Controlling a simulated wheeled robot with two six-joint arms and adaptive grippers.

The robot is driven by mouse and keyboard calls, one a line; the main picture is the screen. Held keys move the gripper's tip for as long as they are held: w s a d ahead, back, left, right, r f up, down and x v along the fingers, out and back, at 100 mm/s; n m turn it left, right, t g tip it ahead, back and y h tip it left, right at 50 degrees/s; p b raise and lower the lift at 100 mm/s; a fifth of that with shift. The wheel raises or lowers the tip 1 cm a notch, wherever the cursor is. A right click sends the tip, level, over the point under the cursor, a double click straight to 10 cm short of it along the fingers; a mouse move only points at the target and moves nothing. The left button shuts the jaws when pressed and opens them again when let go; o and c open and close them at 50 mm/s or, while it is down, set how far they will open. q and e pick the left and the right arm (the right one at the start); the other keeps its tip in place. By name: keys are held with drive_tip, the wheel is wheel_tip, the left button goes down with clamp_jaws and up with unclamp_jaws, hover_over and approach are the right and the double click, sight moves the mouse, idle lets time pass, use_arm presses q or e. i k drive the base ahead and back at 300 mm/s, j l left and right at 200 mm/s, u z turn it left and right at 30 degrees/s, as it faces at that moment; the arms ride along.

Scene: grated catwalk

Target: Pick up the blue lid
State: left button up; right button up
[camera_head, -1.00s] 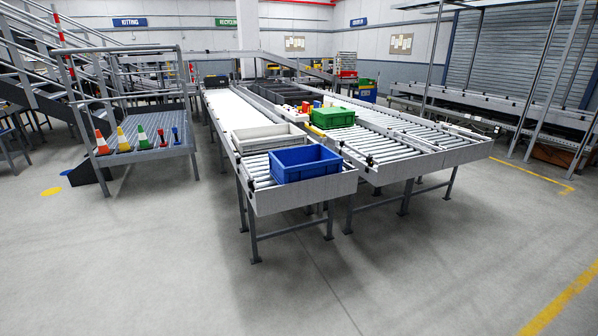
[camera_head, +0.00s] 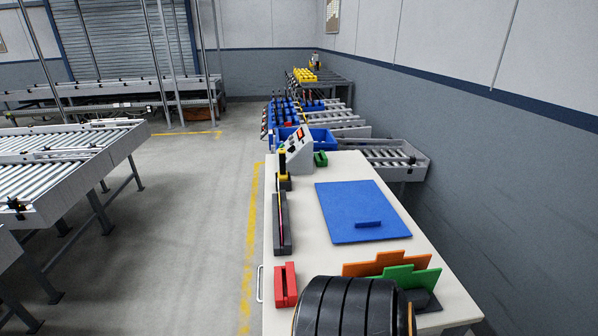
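The blue lid (camera_head: 345,207) is a flat blue rectangular panel with a small raised blue handle (camera_head: 368,224) near its front edge. It lies flat on the white table (camera_head: 301,222), toward the right side of its top. Nothing covers it. Neither of my grippers is in view.
Orange and green upright plates (camera_head: 408,276) stand in front of the lid, near a black ribbed cylinder (camera_head: 345,306). A red block (camera_head: 285,285), a long dark holder (camera_head: 282,236) and a grey control box (camera_head: 297,148) line the left edge. Floor left of the table is clear.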

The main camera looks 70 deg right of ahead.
sight(354, 211)
drive_tip(key=k+j+z, duration=0.1)
drive_tip(key=z, duration=2.55)
drive_tip(key=k+j, duration=0.1)
drive_tip(key=j, duration=0.35)
drive_tip(key=j+z, duration=0.1)
drive_tip(key=j, duration=0.35)
drive_tip(key=k+j, duration=0.15)
drive_tip(key=j, duration=0.25)
drive_tip(key=i+j+z, duration=0.15)
drive_tip(key=j+z, duration=0.3)
drive_tip(key=j, duration=0.45)
drive_tip(key=j+z, duration=0.4)
drive_tip(key=j, duration=0.5)
drive_tip(key=i+j+z, duration=0.3)
drive_tip(key=j, duration=0.45)
drive_tip(key=i+j+z, duration=0.3)
drive_tip(key=j, duration=0.45)
drive_tip(key=j+z, duration=0.3)
drive_tip(key=j, duration=0.5)
drive_tip(key=j+z, duration=0.3)
drive_tip(key=j, duration=0.55)
